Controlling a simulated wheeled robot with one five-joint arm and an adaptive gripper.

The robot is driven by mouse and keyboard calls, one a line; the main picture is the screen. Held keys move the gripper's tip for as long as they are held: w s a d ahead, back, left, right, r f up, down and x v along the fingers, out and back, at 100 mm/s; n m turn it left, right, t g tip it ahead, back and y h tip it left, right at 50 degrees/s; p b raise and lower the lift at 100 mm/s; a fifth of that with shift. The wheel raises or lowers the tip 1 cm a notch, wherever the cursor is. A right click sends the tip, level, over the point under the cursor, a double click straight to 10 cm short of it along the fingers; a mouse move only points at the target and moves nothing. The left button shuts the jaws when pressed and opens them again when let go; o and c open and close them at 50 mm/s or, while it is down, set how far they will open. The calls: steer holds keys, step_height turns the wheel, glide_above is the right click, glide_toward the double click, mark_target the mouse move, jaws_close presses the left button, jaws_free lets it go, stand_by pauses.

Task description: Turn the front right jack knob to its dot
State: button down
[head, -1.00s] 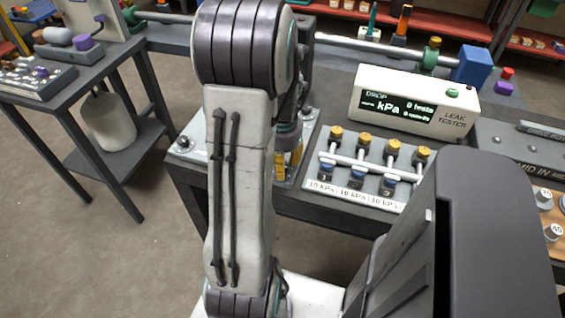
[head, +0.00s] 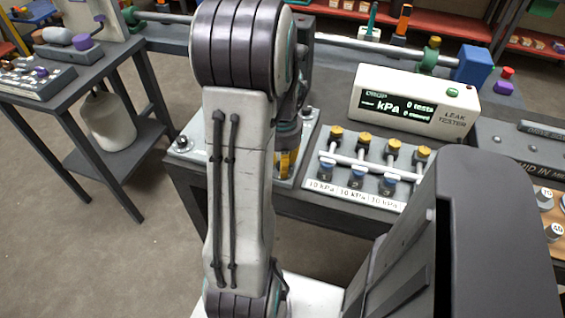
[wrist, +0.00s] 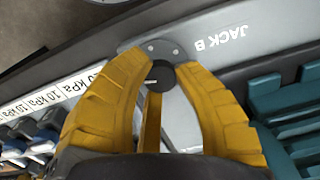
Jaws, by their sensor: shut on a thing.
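In the wrist view, a small dark round jack knob (wrist: 159,75) with a short pale mark sits between the yellow fingers of my gripper (wrist: 160,62). The fingers are closed in around it. The knob is on a grey round-ended plate (wrist: 150,46) that shows small pale spots; I cannot tell which one is the dot. The label JACK B (wrist: 220,38) reads upside down beside it. In the head view, my gripper (head: 288,160) is low at the bench's front edge, mostly behind my arm, and the knob is hidden.
Right of my gripper is a panel with several yellow-capped, blue-based valves (head: 358,165) and 10 kPa labels. The white leak tester (head: 415,103) stands behind it. In the wrist view, teal ribbed parts (wrist: 285,105) are close on the right.

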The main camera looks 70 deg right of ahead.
steer(key=n, duration=0.5)
steer(key=shift+a+f+n, duration=0.15)
steer(key=shift+n, duration=0.25)
steer(key=n+b, duration=0.1)
steer(key=n, duration=0.9)
steer(key=shift+n, duration=0.4)
steer(key=n, duration=0.4)
steer(key=shift+n, duration=0.6)
steer(key=c, duration=0.9)
jaws_free()
steer(key=shift+r, duration=0.25)
